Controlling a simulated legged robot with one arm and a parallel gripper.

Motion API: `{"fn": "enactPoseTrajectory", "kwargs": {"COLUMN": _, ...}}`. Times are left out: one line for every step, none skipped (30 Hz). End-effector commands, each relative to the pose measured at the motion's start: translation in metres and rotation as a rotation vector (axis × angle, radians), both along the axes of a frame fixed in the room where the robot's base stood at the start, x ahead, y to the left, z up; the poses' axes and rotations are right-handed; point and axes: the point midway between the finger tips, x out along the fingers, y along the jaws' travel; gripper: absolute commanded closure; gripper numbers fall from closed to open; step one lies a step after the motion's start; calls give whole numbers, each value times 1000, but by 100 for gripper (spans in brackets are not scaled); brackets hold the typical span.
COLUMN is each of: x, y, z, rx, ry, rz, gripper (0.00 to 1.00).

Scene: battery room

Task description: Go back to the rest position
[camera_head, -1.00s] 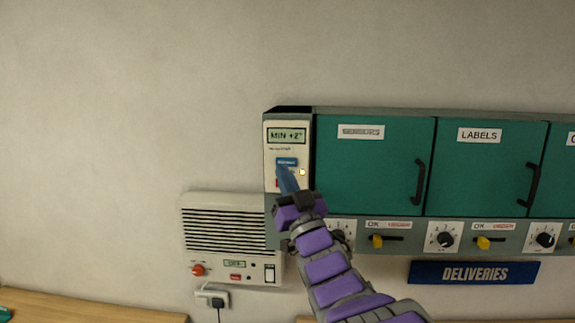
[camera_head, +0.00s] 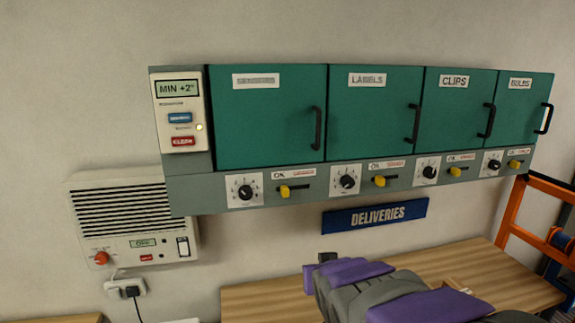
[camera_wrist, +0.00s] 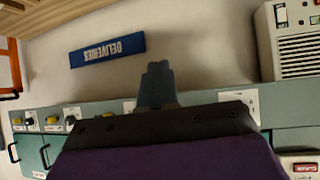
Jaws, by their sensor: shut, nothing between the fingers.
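My gripper shows in the wrist view (camera_wrist: 157,85) as blue-grey fingers held together, with nothing between them. Behind the fingers in that view are the wall and the grey lower strip of the cabinet. In the head view my purple and grey arm is at the lower right, in front of the wooden bench, and the fingers cannot be made out there. The control panel (camera_head: 180,115) at the cabinet's left end reads "MIN +2" and has a blue button (camera_head: 180,118) and a red button (camera_head: 183,141). My arm is clear of it.
The wall cabinet has several green doors (camera_head: 268,120) above dials and yellow levers. A blue "DELIVERIES" sign (camera_head: 375,216) hangs below. A white wall unit (camera_head: 130,215) is at left. A wooden bench (camera_head: 250,300) runs underneath. An orange frame (camera_head: 510,220) stands at right.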

Motion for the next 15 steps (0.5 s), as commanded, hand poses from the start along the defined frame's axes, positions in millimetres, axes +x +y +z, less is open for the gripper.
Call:
{"fn": "enactPoseTrajectory", "kwargs": {"x": -22, "y": -14, "z": -21, "rx": -10, "ry": 80, "rz": -25, "gripper": 100}}
{"fn": "enactPoseTrajectory", "kwargs": {"x": -37, "y": -22, "z": -34, "rx": -18, "ry": 139, "rz": -37, "gripper": 100}}
{"fn": "enactPoseTrajectory", "kwargs": {"x": -58, "y": -31, "z": -49, "rx": -26, "ry": 214, "rz": -51, "gripper": 100}}
{"fn": "enactPoseTrajectory", "kwargs": {"x": -75, "y": -37, "z": -60, "rx": -31, "ry": 269, "rz": -61, "gripper": 100}}
{"fn": "enactPoseTrajectory", "kwargs": {"x": -92, "y": -42, "z": -71, "rx": -34, "ry": 327, "rz": -69, "gripper": 100}}
{"fn": "enactPoseTrajectory", "kwargs": {"x": -115, "y": -49, "z": -86, "rx": -39, "ry": 405, "rz": -78, "gripper": 100}}
{"fn": "enactPoseTrajectory", "kwargs": {"x": -133, "y": -53, "z": -95, "rx": -41, "ry": 463, "rz": -84, "gripper": 100}}
{"fn": "enactPoseTrajectory", "kwargs": {"x": -151, "y": -56, "z": -103, "rx": -41, "ry": 517, "rz": -88, "gripper": 100}}
{"fn": "enactPoseTrajectory", "kwargs": {"x": -176, "y": -60, "z": -114, "rx": -43, "ry": 591, "rz": -91, "gripper": 100}}
{"fn": "enactPoseTrajectory", "kwargs": {"x": -195, "y": -63, "z": -121, "rx": -43, "ry": 650, "rz": -94, "gripper": 100}}
{"fn": "enactPoseTrajectory", "kwargs": {"x": -213, "y": -65, "z": -128, "rx": -42, "ry": 702, "rz": -95, "gripper": 100}}
{"fn": "enactPoseTrajectory", "kwargs": {"x": -236, "y": -66, "z": -136, "rx": -41, "ry": 770, "rz": -94, "gripper": 100}}
{"fn": "enactPoseTrajectory", "kwargs": {"x": -253, "y": -67, "z": -140, "rx": -40, "ry": 819, "rz": -91, "gripper": 100}}
{"fn": "enactPoseTrajectory", "kwargs": {"x": -268, "y": -67, "z": -144, "rx": -37, "ry": 861, "rz": -90, "gripper": 100}}
{"fn": "enactPoseTrajectory", "kwargs": {"x": -287, "y": -68, "z": -149, "rx": -34, "ry": 918, "rz": -85, "gripper": 100}}
